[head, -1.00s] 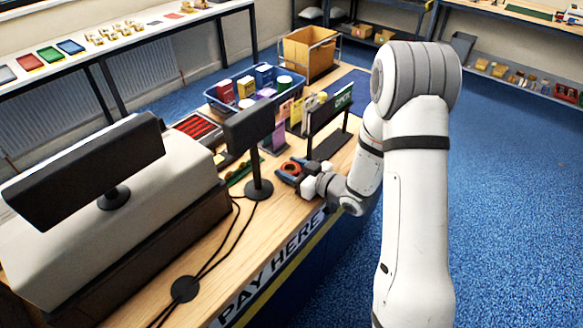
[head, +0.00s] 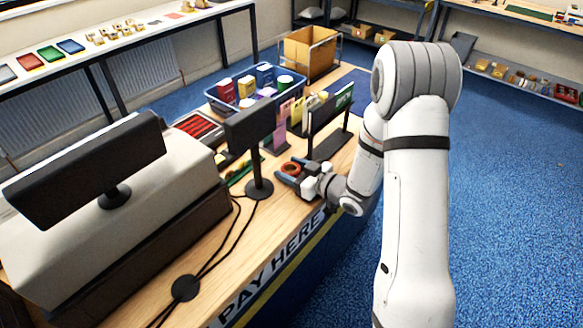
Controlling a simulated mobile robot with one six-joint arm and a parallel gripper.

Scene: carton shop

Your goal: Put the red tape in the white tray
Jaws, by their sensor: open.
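The red tape (head: 291,168) is a small red ring on the wooden counter, just right of the small black screen on a stand. My gripper (head: 289,172) is low over the counter with its dark fingers open around or beside the tape. Whether the fingers touch the tape is too small to tell. I cannot make out a white tray in this view.
A black screen on a stand (head: 250,132) stands close left of my gripper, and a dark sign (head: 330,120) stands behind it. A blue crate (head: 222,108) of boxes and a cardboard box (head: 308,55) are farther back. A cash register (head: 120,215) fills the left.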

